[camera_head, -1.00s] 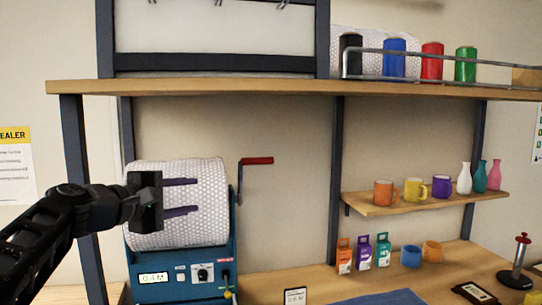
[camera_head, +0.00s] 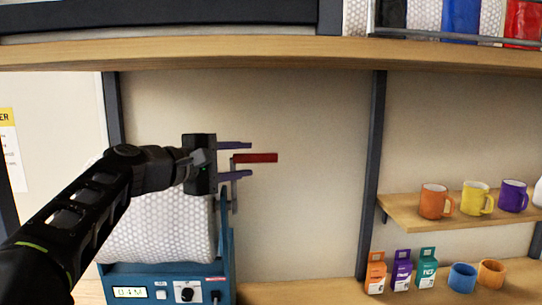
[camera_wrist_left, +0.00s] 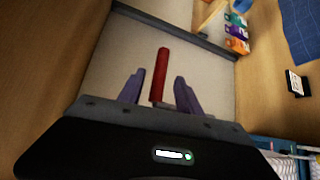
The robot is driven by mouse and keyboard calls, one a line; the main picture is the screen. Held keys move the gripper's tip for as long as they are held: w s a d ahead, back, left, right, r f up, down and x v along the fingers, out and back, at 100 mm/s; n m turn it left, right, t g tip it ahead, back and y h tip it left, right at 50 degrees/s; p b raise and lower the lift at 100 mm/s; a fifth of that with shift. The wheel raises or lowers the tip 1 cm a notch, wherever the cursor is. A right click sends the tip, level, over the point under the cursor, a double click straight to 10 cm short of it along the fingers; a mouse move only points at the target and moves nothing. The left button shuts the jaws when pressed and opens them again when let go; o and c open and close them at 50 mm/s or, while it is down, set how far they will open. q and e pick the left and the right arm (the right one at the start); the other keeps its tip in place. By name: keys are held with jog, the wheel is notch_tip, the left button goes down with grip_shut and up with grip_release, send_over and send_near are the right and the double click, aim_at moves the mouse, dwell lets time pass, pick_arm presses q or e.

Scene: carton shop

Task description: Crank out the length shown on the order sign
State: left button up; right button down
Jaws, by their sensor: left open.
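The blue dispenser (camera_head: 165,279) stands at the lower left with a roll of bubble wrap (camera_head: 150,228). Its small display (camera_head: 130,292) seems to read 0.4 M. The crank's red handle (camera_head: 258,158) points right from a grey arm on the machine's right side. My left gripper (camera_head: 248,160) is open, its two purple fingers above and below the handle's near end in the head view. In the left wrist view the red handle (camera_wrist_left: 160,73) stands between the spread fingers, with gaps on both sides. A small dark-framed sign (camera_wrist_left: 296,82) shows there, its text unreadable. My right gripper is out of view.
A wooden shelf (camera_head: 200,52) runs above the arm, and a dark post (camera_head: 370,180) stands right of the crank. Mugs stand on a small shelf (camera_head: 400,212). Small boxes (camera_head: 402,270) and cups sit on the bench. The wall between crank and post is clear.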

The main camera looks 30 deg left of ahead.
aim_at(265, 158)
pick_arm(q)
jog(key=shift+w+d+f+p, duration=0.2)
jog(key=shift+w+p, duration=0.3)
jog(key=shift+w, duration=0.8)
jog(key=shift+w+d+f+p, duration=0.15)
jog(key=shift+w+p, duration=0.4)
jog(key=shift+w, duration=0.7)
jog(key=shift+w+d+f+p, duration=0.2)
jog(key=shift+w+p, duration=0.3)
jog(key=shift+w, duration=0.8)
jog(key=shift+c, duration=0.3)
grip_shut()
